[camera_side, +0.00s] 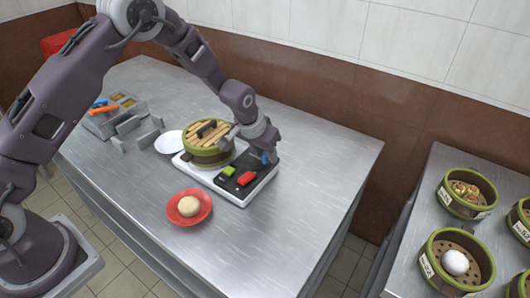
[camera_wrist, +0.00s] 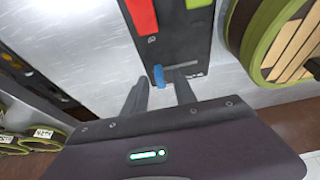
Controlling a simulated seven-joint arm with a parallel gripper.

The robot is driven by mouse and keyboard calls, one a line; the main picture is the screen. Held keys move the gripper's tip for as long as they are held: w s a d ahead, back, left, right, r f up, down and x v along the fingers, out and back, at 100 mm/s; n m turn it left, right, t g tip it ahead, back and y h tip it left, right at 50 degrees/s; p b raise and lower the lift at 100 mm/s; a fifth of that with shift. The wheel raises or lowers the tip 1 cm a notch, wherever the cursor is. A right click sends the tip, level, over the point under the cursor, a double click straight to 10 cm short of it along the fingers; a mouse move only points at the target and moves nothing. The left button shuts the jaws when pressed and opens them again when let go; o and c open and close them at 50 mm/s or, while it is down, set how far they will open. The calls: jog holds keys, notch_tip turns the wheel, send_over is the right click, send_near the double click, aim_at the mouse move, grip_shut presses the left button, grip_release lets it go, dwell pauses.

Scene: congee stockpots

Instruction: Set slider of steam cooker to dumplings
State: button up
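The steam cooker (camera_side: 232,200) is a white base with a black control panel and a green-rimmed bamboo steamer (camera_side: 208,155) with a slatted lid. In the side view the panel carries a green button (camera_side: 229,170), a red button (camera_side: 245,179) and a blue slider knob (camera_side: 264,158). The wrist view shows the blue knob (camera_wrist: 158,76) at one end of a grey slot (camera_wrist: 182,68). The slider labels are too small to read. My gripper (camera_side: 264,150) is low over the panel's slider end. In the wrist view its fingers (camera_wrist: 161,92) are apart, with the knob between and just beyond the tips; contact cannot be told.
A red plate (camera_side: 172,213) with a bun (camera_side: 189,206) stands in front of the cooker. A white plate (camera_side: 165,142) and a metal holder (camera_side: 108,122) are at left. Several small steamers (camera_side: 430,270) stand on a separate right table. The table's right side is clear.

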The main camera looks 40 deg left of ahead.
grip_shut()
dwell(1.4)
